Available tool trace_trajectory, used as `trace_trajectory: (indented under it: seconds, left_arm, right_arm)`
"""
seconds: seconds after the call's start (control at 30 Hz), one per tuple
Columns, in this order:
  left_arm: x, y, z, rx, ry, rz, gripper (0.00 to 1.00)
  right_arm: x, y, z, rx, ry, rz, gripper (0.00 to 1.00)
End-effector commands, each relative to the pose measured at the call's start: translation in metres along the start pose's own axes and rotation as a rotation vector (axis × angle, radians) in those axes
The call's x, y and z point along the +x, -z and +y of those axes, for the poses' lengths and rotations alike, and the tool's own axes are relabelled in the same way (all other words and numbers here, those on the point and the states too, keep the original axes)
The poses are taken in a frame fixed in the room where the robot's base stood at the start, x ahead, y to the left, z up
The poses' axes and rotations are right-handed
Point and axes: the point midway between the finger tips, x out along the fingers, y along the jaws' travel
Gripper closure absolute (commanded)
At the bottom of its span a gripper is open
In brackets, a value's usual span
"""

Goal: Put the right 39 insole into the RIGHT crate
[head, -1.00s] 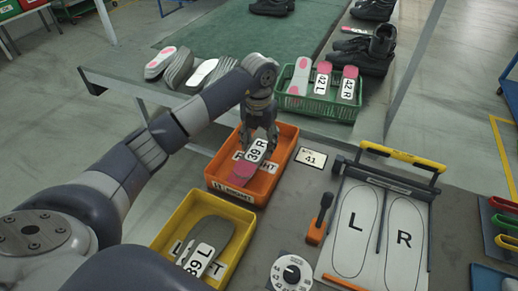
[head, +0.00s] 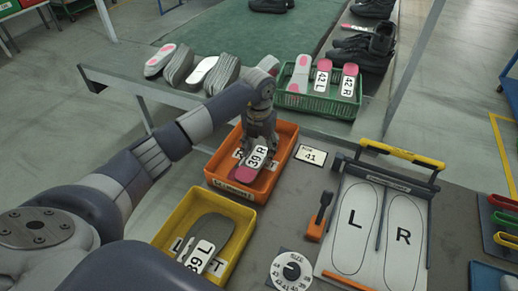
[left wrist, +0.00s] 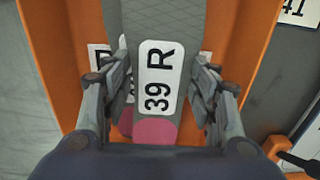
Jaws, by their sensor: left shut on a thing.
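The right 39 insole (head: 252,164) is grey with a pink end and a white "39 R" label. It lies within the orange RIGHT crate (head: 281,165), pink end toward me; I cannot tell whether it touches the floor. My left gripper (head: 260,143) reaches down into the crate and is shut on the insole. In the left wrist view the fingers (left wrist: 161,98) stand on both sides of the insole (left wrist: 158,25), by its label. The crate's orange wall (left wrist: 57,60) shows there too. My right gripper is not in view.
A yellow LEFT crate (head: 171,226) with a "39 L" insole stands nearer me. A green basket (head: 318,106) holds 42 insoles behind. To the right are a size card (head: 311,155), a lever (head: 319,217), a dial (head: 291,271) and an L/R board (head: 383,228).

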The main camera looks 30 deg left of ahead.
Motion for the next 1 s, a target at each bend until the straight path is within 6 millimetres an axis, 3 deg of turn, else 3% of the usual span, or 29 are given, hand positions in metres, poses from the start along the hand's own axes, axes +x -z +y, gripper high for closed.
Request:
trace_trajectory:
  seconds: [0.17,0.2,0.27,0.67,0.8,1.0]
  left_arm:
    - [0.003,0.0,0.0,0.0,0.0,0.0,0.66]
    - [0.003,0.0,0.0,0.0,0.0,0.0,0.39]
    - [0.003,0.0,0.0,0.0,0.0,0.0,0.26]
    - [0.0,0.0,0.0,0.0,0.0,0.0,0.26]
    - [-0.016,0.0,-0.001,0.0,0.001,0.0,0.26]
    - [-0.055,-0.002,0.0,0.001,0.0,-0.006,0.26]
  right_arm:
    - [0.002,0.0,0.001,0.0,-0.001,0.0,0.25]
    - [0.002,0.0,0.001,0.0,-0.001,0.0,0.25]
    - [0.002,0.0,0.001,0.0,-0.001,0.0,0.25]
    - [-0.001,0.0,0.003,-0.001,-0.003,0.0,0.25]
    - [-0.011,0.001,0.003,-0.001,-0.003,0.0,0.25]
    - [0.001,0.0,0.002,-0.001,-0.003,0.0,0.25]
